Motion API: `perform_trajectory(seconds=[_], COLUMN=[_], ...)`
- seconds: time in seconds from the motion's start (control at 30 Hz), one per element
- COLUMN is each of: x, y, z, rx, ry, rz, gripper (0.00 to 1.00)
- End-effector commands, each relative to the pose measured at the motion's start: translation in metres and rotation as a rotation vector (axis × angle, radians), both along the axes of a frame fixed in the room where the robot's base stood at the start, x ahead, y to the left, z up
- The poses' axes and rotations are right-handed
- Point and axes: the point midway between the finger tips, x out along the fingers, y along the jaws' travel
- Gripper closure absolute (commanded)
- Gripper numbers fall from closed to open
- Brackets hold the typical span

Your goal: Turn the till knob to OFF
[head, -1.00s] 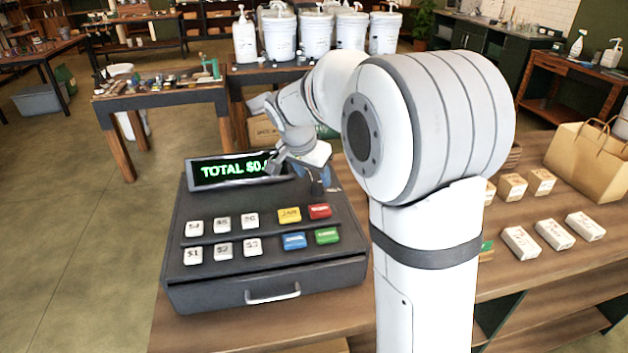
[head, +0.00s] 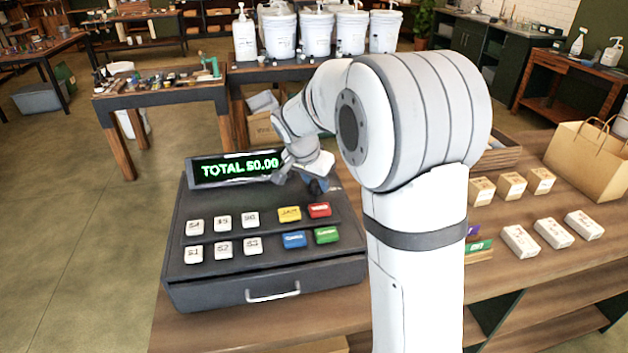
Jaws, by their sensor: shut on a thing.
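The till (head: 265,285) is a dark grey register on the wooden counter, with white and coloured keys and a silver drawer handle. Its display (head: 238,169) is lit and reads TOTAL $0.00 in green. My gripper (head: 317,187) points down at the upper right of the till, just right of the display and above the red key (head: 319,210). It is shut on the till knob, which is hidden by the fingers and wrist. The knob's setting and its markings cannot be seen.
My arm covers the counter right of the till. Small white boxes (head: 520,241) and a paper bag (head: 588,165) stand farther right. White pump buckets (head: 316,35) stand on a table behind. Open floor lies to the left.

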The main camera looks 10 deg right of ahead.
Motion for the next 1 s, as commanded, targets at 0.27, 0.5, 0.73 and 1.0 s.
perform_trajectory(seconds=[0.27,0.5,0.73,1.0], x=[0.000,0.000,0.000,-0.001], y=[0.001,-0.001,-0.003,-0.005], z=[0.000,-0.001,0.000,0.001], rx=[0.001,0.002,0.000,-0.001], ry=[-0.001,-0.003,-0.004,-0.005], rz=[0.004,0.071,0.232,0.482], gripper=[0.91,0.91,0.91,0.91])
